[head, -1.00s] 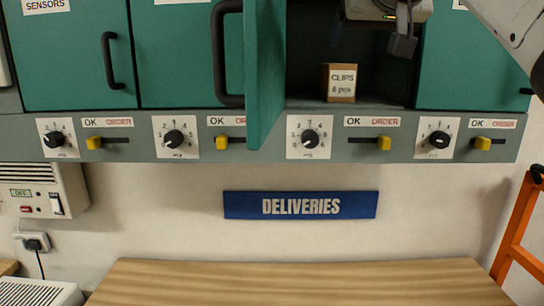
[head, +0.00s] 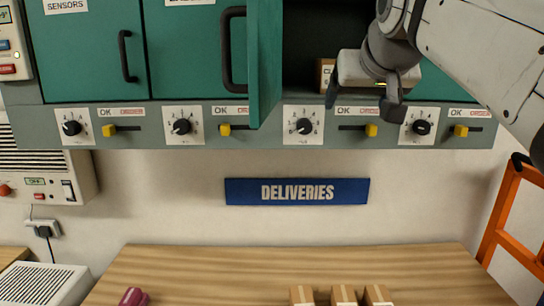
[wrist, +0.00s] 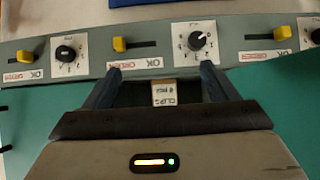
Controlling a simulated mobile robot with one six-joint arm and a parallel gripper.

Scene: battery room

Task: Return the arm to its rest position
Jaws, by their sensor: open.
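My gripper (head: 362,101) hangs in front of the open cupboard at the upper right in the head view, its fingers apart with nothing between them. My arm (head: 480,62) comes in from the upper right. The small clips box (head: 325,76) stands inside the open cupboard, partly hidden behind my gripper. In the wrist view, the two fingers (wrist: 158,88) are spread, and the clips box (wrist: 164,94) shows beyond them, apart from them.
The green cupboard door (head: 265,62) stands open left of my gripper. A grey panel (head: 262,140) with knobs and yellow sliders runs below. A wooden table (head: 220,268) holds several small cartons (head: 343,295). An orange frame (head: 500,215) stands at the right.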

